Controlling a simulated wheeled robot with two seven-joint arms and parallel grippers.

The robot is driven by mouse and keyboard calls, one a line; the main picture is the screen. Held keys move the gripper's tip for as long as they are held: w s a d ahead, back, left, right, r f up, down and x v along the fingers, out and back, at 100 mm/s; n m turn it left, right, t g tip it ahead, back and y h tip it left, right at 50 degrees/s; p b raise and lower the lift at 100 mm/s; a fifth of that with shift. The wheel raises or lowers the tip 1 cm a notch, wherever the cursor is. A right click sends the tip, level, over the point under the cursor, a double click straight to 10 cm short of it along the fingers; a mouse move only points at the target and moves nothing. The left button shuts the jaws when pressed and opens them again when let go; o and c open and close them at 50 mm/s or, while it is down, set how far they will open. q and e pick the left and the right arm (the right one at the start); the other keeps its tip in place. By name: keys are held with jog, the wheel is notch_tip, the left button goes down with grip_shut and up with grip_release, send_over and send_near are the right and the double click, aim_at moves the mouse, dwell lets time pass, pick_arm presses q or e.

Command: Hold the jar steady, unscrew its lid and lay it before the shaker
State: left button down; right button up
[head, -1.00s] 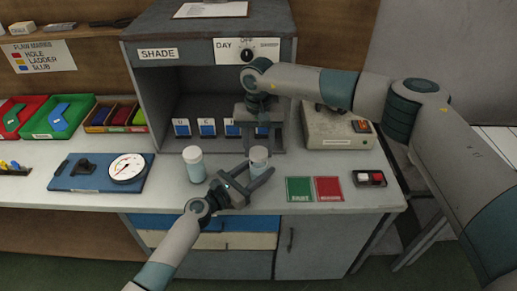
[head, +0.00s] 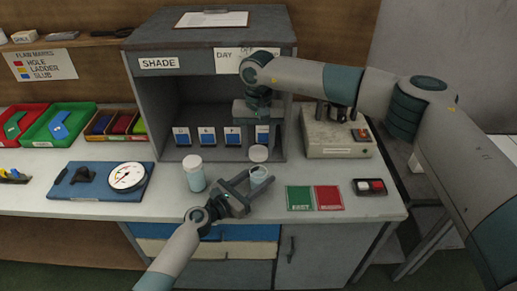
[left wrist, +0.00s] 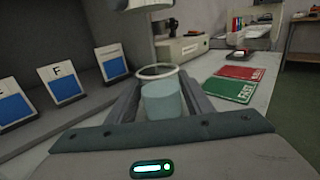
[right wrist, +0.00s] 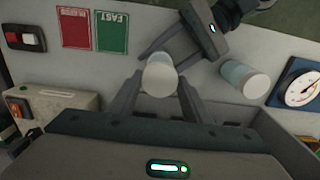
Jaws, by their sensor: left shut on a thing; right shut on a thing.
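The jar (head: 260,178), clear with pale blue contents, stands between the fingers of my left gripper (head: 259,180), which is shut on it. Its open rim shows in the left wrist view (left wrist: 157,71). My right gripper (head: 258,147) points down above it, shut on the white lid (head: 258,154). The lid is apart from the jar, a little above it. In the right wrist view the lid (right wrist: 160,76) sits between the fingertips and hides part of the jar. A beige machine with an orange switch (head: 337,139), perhaps the shaker, stands to the right at the back.
A second jar with a white lid (head: 194,174) stands left of my left gripper. Green (head: 299,198) and red (head: 328,197) cards and a switch box (head: 370,187) lie at right. A blue board with a dial (head: 100,181) lies left. The shade cabinet (head: 145,110) stands behind.

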pick_arm(q)
jog(key=c, duration=0.8)
grip_release()
jog(key=b+v, duration=0.1)
jog(key=v, duration=1.1)
